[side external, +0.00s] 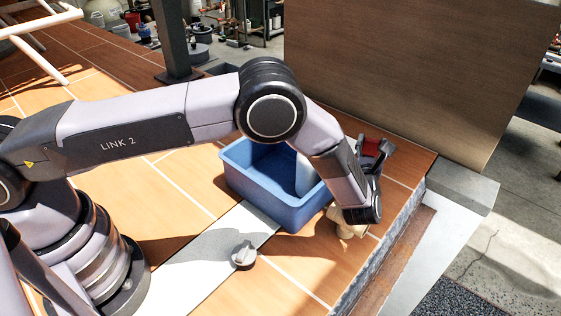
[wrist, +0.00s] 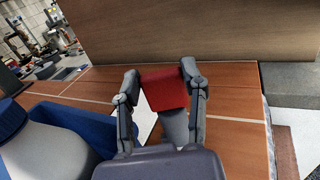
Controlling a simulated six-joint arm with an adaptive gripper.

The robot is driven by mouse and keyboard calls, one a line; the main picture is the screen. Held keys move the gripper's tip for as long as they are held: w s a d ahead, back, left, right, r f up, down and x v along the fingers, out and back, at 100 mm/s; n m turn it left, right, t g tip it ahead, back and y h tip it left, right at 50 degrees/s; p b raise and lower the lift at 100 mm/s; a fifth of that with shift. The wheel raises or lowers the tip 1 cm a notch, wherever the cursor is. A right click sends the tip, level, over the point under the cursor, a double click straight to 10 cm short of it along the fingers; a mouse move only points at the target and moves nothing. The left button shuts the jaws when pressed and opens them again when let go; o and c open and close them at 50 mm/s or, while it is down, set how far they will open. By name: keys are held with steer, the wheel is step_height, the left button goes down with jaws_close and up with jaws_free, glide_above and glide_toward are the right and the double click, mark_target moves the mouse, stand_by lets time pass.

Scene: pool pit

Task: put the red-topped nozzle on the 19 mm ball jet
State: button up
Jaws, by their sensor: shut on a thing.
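My gripper (side external: 374,146) is shut on the red-topped nozzle, held up in the air over the right part of the tiled deck. The nozzle's red top (side external: 371,147) shows between the fingers. In the wrist view the red top (wrist: 163,88) sits between the two fingertips, with a grey body (wrist: 174,124) below it, partly hidden by my gripper. I cannot pick out the 19 mm ball jet for certain. A grey round fitting with a raised top (side external: 243,255) stands on the deck at the front. A beige fitting (side external: 347,229) is partly hidden behind my wrist.
A blue bin (side external: 290,212) stands on the deck beside my forearm, with a pale object (side external: 306,176) in it. A tall wooden panel (side external: 420,75) rises behind. The deck ends at a drop on the right. Tiles in front of the bin are mostly clear.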

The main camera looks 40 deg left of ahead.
steer(key=o, duration=1.2)
steer(key=shift+f, duration=0.1)
